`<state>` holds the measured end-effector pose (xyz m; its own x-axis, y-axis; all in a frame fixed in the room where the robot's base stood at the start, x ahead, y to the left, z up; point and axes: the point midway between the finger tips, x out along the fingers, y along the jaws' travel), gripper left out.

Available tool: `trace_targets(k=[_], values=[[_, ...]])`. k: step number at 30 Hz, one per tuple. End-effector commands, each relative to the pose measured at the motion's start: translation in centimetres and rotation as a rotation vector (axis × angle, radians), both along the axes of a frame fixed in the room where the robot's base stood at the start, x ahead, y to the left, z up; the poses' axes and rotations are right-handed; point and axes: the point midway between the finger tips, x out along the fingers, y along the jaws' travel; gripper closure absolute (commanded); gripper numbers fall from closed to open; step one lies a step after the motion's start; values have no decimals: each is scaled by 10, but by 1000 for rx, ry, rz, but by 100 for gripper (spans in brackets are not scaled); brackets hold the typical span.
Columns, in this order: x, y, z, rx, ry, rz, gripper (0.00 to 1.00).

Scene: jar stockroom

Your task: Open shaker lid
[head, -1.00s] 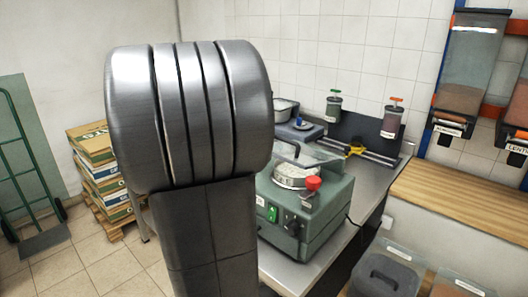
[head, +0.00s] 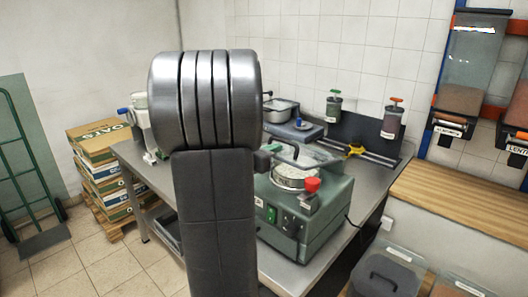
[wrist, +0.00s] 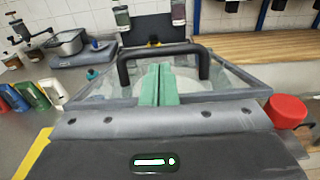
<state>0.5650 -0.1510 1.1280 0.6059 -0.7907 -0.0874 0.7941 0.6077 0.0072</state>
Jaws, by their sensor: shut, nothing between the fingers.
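The shaker (head: 305,220) is a green machine on the steel bench, with a round metal sieve (head: 293,177) on top. Its clear lid (head: 322,157) appears down over the sieve. The lid has a black bar handle (head: 285,150), which also shows in the wrist view (wrist: 165,48). A red knob (head: 312,184) is at the front. My gripper (wrist: 160,68) is shut and empty, its green fingers together over the lid, between the handle's two legs and below its bar in the picture. I cannot tell whether they touch it. In the head view my arm hides most of the gripper.
The steel bench (head: 335,245) also bears a scale with a metal pan (head: 280,112) behind the shaker. A wooden counter (head: 455,195) is at right. Stacked boxes (head: 100,165) are on the floor at left.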

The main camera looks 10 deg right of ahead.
Motion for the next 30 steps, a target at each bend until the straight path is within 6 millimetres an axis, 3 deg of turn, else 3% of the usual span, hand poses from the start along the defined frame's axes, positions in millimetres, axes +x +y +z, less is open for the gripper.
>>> trace_targets(k=[15, 30], values=[[5, -6, 0, 1, 1, 1, 100], [0, -10, 14, 52, 40, 0, 100]])
